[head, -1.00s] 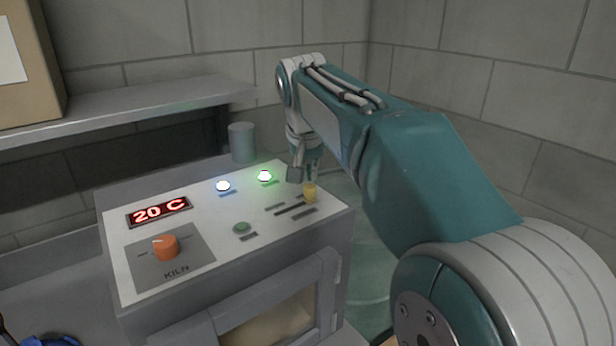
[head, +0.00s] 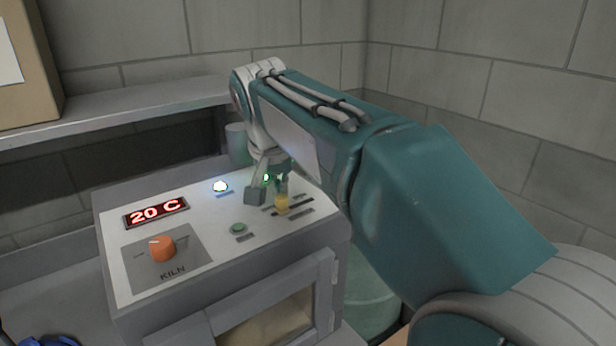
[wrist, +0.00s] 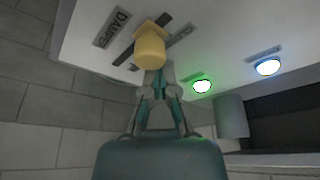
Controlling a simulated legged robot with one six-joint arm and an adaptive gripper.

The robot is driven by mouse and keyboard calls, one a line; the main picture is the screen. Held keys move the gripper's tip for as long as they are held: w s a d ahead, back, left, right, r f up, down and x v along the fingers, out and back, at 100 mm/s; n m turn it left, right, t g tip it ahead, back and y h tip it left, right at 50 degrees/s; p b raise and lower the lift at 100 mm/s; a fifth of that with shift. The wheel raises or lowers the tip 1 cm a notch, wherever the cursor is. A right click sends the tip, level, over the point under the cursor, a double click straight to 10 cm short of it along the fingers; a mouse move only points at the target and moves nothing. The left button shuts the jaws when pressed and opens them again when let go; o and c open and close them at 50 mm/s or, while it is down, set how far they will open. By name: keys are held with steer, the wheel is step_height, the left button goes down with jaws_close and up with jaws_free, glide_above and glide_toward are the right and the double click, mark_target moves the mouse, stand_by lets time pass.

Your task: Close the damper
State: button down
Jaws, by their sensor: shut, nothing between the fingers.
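The damper is a yellow slider knob (head: 282,204) in a dark slot on the kiln's sloped white panel (head: 195,205). The knob stands toward the left part of the slot, with bare slot showing to its right. In the wrist view the knob (wrist: 150,48) is just beyond my fingertips, beside the DAMPER label (wrist: 112,27); another label is partly hidden by it. My gripper (wrist: 158,76) is shut and empty, its fingers converging right at the knob. It seems to touch the knob, but the contact is hard to see. In the head view my gripper (head: 268,190) is low over the panel.
A green light (wrist: 202,87) and a white-blue light (head: 220,187) glow close by. A green button (head: 239,228), an orange dial (head: 162,248) and a red 20 C display (head: 157,212) are on the panel. A grey cylinder (head: 237,145) stands behind.

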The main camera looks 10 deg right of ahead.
steer(key=shift+s+a, duration=0.2)
steer(key=shift+a, duration=0.15)
steer(key=v, duration=1.1)
steer(key=shift+r, duration=0.4)
steer(key=shift+s+a, duration=0.15)
steer(key=s+d+f+n+t, duration=0.1)
steer(key=s+d+f, duration=0.3)
steer(key=s+f, duration=0.5)
steer(key=s+d+f+n+t+y, duration=0.1)
steer(key=s+d+f+n, duration=0.2)
steer(key=s+f, duration=0.6)
step_height(320, 180, down, 7)
steer(key=shift+s+d+r, duration=0.15)
steer(key=shift+s+d, duration=0.15)
steer(key=shift+d, duration=0.85)
